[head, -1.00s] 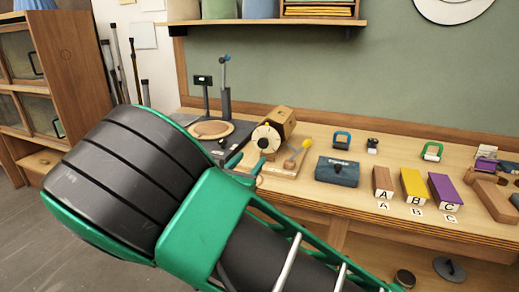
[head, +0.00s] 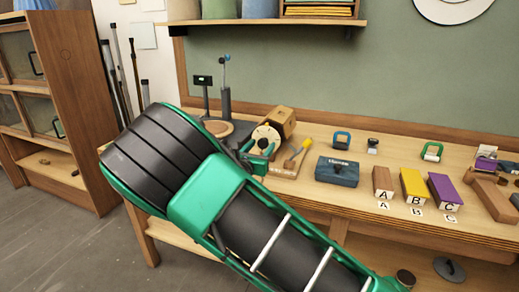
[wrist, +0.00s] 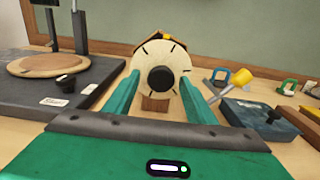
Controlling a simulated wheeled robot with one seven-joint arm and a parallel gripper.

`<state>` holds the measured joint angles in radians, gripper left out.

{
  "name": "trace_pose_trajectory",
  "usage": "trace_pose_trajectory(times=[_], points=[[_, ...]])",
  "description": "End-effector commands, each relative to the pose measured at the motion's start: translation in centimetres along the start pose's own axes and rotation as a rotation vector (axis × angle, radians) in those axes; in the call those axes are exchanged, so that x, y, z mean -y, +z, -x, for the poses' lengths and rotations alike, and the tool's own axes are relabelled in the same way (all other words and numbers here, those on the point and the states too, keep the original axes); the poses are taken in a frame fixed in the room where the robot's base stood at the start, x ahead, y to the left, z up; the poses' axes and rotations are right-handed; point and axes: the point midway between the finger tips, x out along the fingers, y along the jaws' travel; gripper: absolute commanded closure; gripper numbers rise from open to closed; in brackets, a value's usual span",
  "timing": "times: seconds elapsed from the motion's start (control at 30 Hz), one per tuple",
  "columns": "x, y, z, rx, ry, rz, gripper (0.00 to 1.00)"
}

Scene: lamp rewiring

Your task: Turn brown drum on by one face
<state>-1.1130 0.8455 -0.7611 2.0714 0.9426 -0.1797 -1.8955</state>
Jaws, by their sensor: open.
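The brown drum (head: 284,119) sits on a wooden base on the workbench, with a cream round dial (head: 266,137) on its front. In the wrist view the dial (wrist: 146,53) faces me, with black marks, a black central knob (wrist: 161,79) and a yellow pointer at its top. The drum's brown body (wrist: 150,35) is mostly hidden behind it. My gripper (wrist: 160,80) is open, its green fingers on either side of the dial's lower half. I cannot tell whether they touch it. In the head view my gripper (head: 258,155) is in front of the dial and partly covers it.
A yellow-handled tool (head: 298,153) stands just right of the drum, near my right finger in the wrist view (wrist: 232,78). A blue box (head: 338,171) is further right. A dark stand with a round wooden plate (wrist: 45,65) is left. Lettered blocks (head: 413,186) lie far right.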

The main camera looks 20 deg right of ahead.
Motion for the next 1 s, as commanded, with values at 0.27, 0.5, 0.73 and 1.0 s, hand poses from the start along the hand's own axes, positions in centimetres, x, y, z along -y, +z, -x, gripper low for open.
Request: trace_pose_trajectory(times=[0.27,0.5,0.73,1.0], points=[[0.01,0.02,-0.04,0.000,0.000,0.000,0.59],[-0.04,0.03,-0.02,0.001,0.001,-0.001,0.90],[-0.09,0.05,-0.01,0.001,0.002,-0.034,0.90],[-0.14,0.07,-0.03,0.000,0.002,-0.187,0.90]])
